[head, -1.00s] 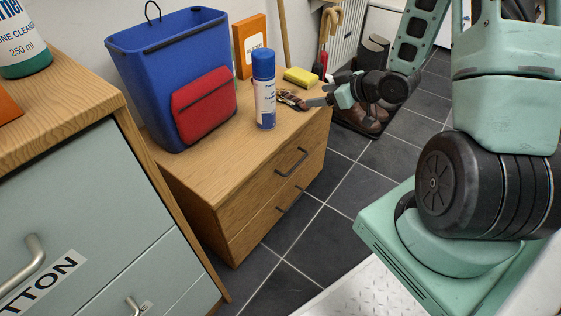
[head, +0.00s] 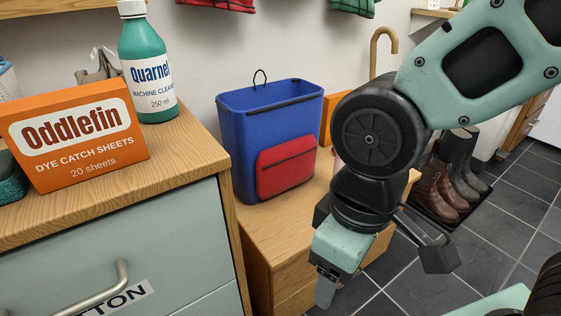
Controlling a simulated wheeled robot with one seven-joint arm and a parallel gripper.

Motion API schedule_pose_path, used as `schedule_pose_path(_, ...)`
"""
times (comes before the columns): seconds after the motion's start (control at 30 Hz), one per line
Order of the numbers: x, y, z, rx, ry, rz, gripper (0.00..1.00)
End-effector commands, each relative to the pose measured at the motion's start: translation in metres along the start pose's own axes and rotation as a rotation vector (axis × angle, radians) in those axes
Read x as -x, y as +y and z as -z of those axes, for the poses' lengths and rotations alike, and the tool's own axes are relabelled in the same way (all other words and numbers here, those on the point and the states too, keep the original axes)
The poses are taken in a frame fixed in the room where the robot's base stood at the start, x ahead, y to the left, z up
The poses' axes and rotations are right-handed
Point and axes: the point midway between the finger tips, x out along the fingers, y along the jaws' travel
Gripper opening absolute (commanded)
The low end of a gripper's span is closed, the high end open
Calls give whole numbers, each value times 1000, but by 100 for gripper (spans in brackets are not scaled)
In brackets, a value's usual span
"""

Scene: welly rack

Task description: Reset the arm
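My gripper (head: 326,296) hangs from my folded arm in the middle of the head view, its tip pointing down in front of the low wooden cabinet (head: 257,240). The fingers show nearly edge-on as one grey-green piece, so the gap between them cannot be made out. Nothing is visible in them. My arm hides the cabinet's right part and whatever stands there. A blue bin (head: 240,125) with a red pouch (head: 287,168) on its front stands upright on the cabinet, left of my arm and apart from it.
At the left, a nearer counter (head: 190,165) carries an orange Oddlefin box (head: 75,140) and a green Quarnel bottle (head: 147,70). Brown boots (head: 430,188) and dark boots (head: 462,165) stand on a floor tray at the right. The tiled floor beyond is clear.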

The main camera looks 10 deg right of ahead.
Motion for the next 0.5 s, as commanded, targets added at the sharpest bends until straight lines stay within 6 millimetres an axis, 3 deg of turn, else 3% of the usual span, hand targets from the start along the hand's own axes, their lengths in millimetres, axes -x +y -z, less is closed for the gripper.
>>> schedule_pose_path(0.03,17,0,1,-1,1,0,65)
schedule_pose_path(0.17,52,-2,2,-1,1,-1,65)
schedule_pose_path(0.5,162,-6,6,-1,2,-1,65)
